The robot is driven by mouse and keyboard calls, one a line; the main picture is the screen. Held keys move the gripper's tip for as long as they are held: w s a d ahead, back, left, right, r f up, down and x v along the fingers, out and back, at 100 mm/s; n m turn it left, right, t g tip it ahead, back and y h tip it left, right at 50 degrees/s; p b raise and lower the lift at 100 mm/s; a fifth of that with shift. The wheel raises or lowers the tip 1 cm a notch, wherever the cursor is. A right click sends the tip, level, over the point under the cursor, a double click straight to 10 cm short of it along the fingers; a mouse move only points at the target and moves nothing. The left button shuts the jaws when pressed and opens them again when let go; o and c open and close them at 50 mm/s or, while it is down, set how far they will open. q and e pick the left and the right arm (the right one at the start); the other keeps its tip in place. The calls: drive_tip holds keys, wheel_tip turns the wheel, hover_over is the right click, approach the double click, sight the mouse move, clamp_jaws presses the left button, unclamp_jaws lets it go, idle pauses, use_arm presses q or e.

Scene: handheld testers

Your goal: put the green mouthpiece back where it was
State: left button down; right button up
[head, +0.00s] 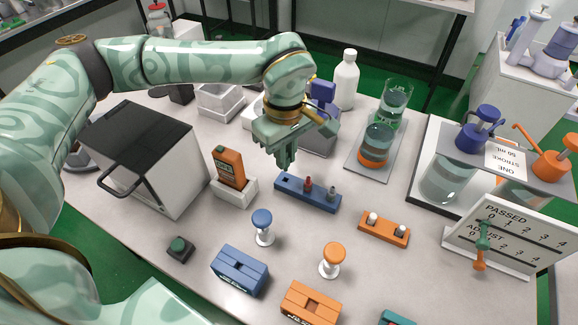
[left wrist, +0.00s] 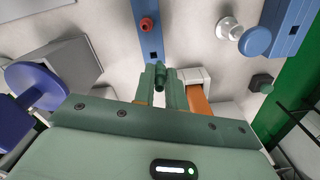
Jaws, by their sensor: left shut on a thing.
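My left gripper (head: 284,158) is shut, just above and behind the left end of the blue mouthpiece rack (head: 320,200). In the left wrist view, the gripper's fingers (left wrist: 160,88) are closed on a small dark green mouthpiece (left wrist: 160,76). In the head view it can hardly be told from the green fingers. The rack also shows in the left wrist view (left wrist: 150,42). My right gripper is not in view.
An orange handheld tester (head: 230,167) stands in a white cradle left of the rack. A white box with a black lid (head: 140,140) is farther left. An orange two-hole rack (head: 383,229) lies right. Blue (head: 262,222) and orange (head: 332,256) stemmed pieces stand in front.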

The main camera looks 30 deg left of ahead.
use_arm(q)
drive_tip(key=f+b, duration=0.1)
drive_tip(key=f, duration=0.2)
drive_tip(key=w+a+f+b, duration=0.1)
drive_tip(key=f, duration=0.1)
drive_tip(key=shift+w+b, duration=0.1)
drive_tip(key=shift+b, duration=0.25)
drive_tip(key=shift+w+r, duration=0.1)
drive_tip(key=shift+r, duration=0.05)
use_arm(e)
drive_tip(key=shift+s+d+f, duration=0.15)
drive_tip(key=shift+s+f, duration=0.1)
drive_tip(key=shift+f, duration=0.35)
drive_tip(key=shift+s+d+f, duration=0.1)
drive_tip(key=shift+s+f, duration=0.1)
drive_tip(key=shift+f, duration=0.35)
use_arm(q)
drive_tip(key=shift+f, duration=0.55)
drive_tip(key=c, duration=1.4)
unclamp_jaws()
drive_tip(key=shift+c, duration=0.2)
